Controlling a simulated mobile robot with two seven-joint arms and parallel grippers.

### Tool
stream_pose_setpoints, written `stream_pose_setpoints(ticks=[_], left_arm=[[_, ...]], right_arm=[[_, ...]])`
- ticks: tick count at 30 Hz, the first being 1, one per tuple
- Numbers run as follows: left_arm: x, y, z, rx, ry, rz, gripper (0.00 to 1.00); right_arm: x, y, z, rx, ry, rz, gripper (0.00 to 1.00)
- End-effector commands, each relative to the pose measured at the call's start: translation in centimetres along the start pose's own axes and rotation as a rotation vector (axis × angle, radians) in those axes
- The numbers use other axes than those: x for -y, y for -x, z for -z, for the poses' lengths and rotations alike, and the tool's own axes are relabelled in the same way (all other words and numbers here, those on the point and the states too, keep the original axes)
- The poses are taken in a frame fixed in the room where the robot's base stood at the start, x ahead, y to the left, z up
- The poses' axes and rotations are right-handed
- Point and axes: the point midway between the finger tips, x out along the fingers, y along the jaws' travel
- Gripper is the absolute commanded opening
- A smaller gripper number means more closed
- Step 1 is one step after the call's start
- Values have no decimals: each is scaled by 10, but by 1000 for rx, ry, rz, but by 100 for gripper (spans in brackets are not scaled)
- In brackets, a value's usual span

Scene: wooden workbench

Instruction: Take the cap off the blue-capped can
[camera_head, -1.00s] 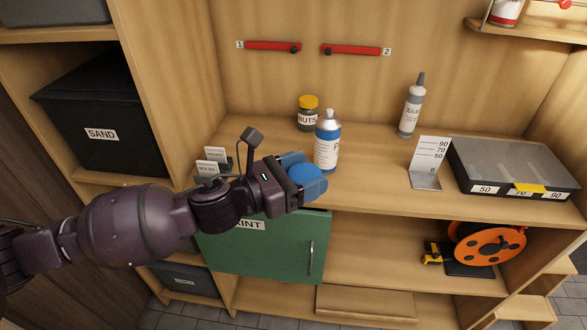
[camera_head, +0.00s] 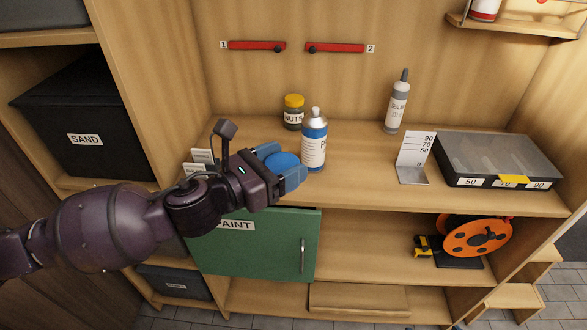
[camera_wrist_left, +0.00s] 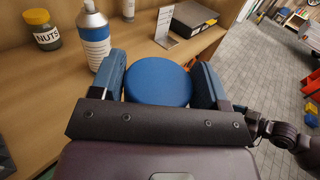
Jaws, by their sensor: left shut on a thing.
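The can (camera_head: 314,142) stands upright on the bench top, with a blue and white body and a bare grey-white nozzle top. It also shows in the left wrist view (camera_wrist_left: 94,38). The round blue cap (camera_head: 284,163) is off the can. My left gripper (camera_head: 287,170) is shut on the cap, just left of and in front of the can. In the left wrist view the cap (camera_wrist_left: 158,84) sits between the two blue fingers. My right gripper is not in view.
A yellow-lidded NUTS jar (camera_head: 293,112) stands behind the can. A sealant tube (camera_head: 396,103), a stepped gauge (camera_head: 413,160) and a grey case (camera_head: 500,160) are to the right. A green PAINT door (camera_head: 255,246) is below. The bench between can and gauge is clear.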

Motion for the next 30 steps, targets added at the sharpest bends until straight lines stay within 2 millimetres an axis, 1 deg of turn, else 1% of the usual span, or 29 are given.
stream_pose_setpoints(ticks=[6, 18, 25, 30], left_arm=[[-4, 18, -22, 2, 0, -127, 41], [-12, 48, -58, 2, 0, -351, 41], [-14, 58, -68, 0, 0, -421, 41], [-14, 57, -70, 0, 2, -443, 41]], right_arm=[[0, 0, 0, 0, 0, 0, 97], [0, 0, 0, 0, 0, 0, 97], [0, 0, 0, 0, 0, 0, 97], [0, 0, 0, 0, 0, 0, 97]])
